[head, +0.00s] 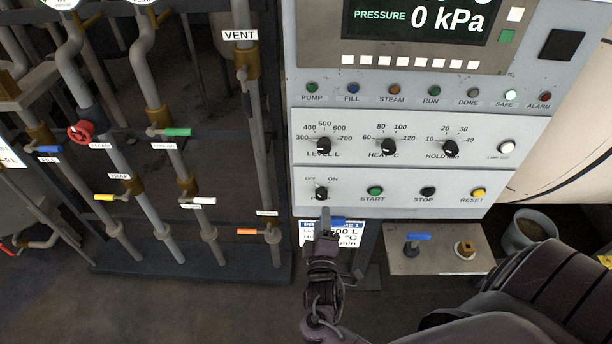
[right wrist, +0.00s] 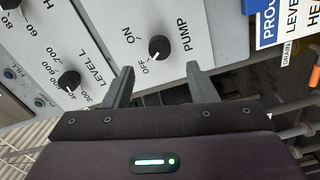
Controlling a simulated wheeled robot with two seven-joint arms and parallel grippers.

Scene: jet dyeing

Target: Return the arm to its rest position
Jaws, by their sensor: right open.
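My right gripper (head: 326,218) is just below the lower edge of the control panel (head: 400,205), in front of the blue-and-white card (head: 305,238). In the right wrist view its two fingers (right wrist: 160,72) are apart with nothing between the tips. The black PUMP knob (head: 321,194) is just above the gripper. The PUMP knob (right wrist: 159,47) also shows beyond the fingertips in the right wrist view, apart from them, its white mark towards OFF. My right arm (head: 490,300) reaches in from the lower right. My left gripper is out of view.
The panel has START (head: 375,191), STOP (head: 428,191) and RESET (head: 478,194) buttons, with a lit SAFE lamp (head: 511,95) above. Pipes with coloured valve handles stand left, including a red wheel (head: 82,132). A blue-handled valve (head: 418,237) sits on a box at right.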

